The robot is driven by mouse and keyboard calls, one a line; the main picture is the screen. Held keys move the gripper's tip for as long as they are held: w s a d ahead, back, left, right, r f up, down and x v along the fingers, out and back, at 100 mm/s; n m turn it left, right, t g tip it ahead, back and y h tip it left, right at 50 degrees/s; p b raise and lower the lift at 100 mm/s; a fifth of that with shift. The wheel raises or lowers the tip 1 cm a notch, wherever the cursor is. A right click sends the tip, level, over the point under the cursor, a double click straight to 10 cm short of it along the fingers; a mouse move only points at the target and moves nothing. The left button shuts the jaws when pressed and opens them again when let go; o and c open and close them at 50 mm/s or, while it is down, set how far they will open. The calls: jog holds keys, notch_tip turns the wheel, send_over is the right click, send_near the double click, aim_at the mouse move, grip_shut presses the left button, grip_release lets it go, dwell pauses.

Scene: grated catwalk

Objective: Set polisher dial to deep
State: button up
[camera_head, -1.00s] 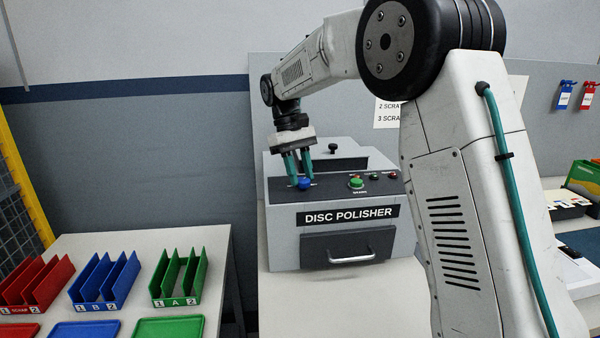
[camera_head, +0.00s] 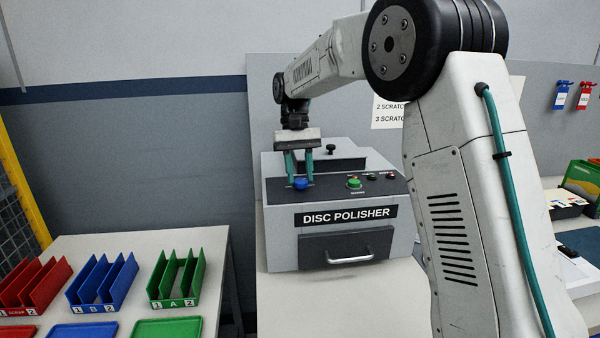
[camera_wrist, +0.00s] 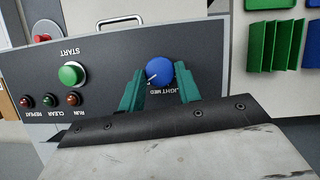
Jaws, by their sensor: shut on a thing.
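The disc polisher (camera_head: 275,222) is a grey machine with a dark sloping control panel and a name plate. Its blue dial (camera_head: 301,184) is at the left of the panel. My gripper (camera_head: 300,178) reaches down from above, its two teal fingers shut on the dial, one on each side. In the wrist view the dial (camera_wrist: 160,71) sits between the fingers, and its white pointer mark faces the lower left. Upside-down "LIGHT" and "MED" lettering shows beside it. I cannot see a "DEEP" label; the left finger covers part of the panel there.
The green start button (camera_head: 354,182) and small indicator buttons lie right of the dial. A drawer with a handle (camera_head: 351,260) is in the polisher's front. Red (camera_head: 37,285), blue (camera_head: 102,280) and green (camera_head: 176,280) racks stand on the left table.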

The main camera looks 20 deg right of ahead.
aim_at(301, 178)
jog(key=o, duration=1)
jog(key=shift+c, duration=0.2)
jog(key=v, duration=0.8)
jog(key=shift+f, duration=0.1)
jog(key=x, duration=0.4)
jog(key=shift+d+f, duration=0.2)
jog(key=s+d+f+t, duration=0.1)
jog(key=s+f+t, duration=0.1)
jog(key=s, duration=1.7)
jog(key=s+d+f+n+t, duration=0.1)
jog(key=s+t, duration=0.3)
jog(key=s, duration=1.6)
jog(key=shift+f, duration=0.5)
